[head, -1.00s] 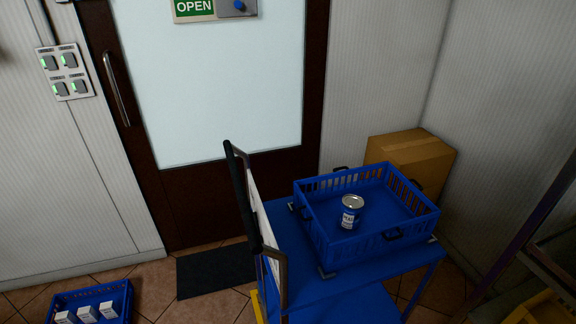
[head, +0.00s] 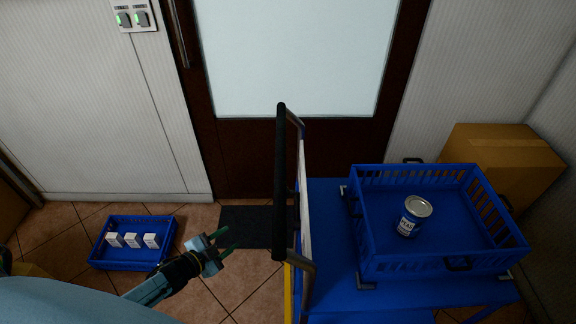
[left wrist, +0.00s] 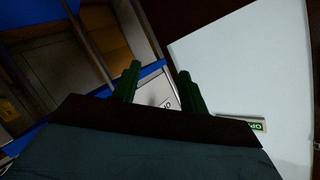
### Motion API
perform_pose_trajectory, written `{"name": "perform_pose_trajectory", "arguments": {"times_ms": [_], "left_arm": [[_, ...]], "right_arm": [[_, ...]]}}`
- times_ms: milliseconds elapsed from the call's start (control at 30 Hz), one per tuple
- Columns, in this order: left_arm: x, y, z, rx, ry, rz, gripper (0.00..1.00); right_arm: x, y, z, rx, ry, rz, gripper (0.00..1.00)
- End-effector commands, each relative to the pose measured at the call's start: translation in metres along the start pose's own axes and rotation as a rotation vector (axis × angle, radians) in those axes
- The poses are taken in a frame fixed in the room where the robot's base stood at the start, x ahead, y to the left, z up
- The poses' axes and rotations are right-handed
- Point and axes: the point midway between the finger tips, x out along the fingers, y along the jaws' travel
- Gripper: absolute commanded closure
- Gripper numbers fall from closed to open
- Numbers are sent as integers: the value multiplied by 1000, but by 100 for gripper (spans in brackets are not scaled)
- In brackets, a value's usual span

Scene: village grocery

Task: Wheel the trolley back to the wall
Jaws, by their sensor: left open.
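The trolley (head: 330,230) is blue, with an upright black handle (head: 281,180) on its left end, in the head view. A blue crate (head: 400,262) sits on its top deck, with a blue-and-white can (head: 409,218) standing in it. My left gripper (head: 228,240) is open and empty, to the left of the handle and apart from it, over the floor. In the left wrist view its two green fingers (left wrist: 160,78) are spread, with blue edges beyond them. My right gripper is not in view.
A closed door (head: 290,60) stands behind the trolley, with a dark mat (head: 245,227) before it. A small blue crate (head: 125,259) with white boxes is on the floor at left. A cardboard box (head: 500,155) stands by the wall behind the trolley.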

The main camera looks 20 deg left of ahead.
Motion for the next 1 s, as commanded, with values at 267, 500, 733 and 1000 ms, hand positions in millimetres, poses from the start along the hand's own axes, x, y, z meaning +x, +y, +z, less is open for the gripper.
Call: {"name": "perform_pose_trajectory", "arguments": {"times_ms": [267,500,733,1000], "left_arm": [[-15,-139,-185,619,809,-92,57],[-51,-151,-237,849,1084,-59,57],[-42,-143,-262,862,1105,-59,57],[-14,-123,-308,860,1104,-60,57]], "right_arm": [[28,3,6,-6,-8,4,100],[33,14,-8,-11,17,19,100],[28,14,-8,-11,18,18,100],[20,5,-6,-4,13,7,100]]}}
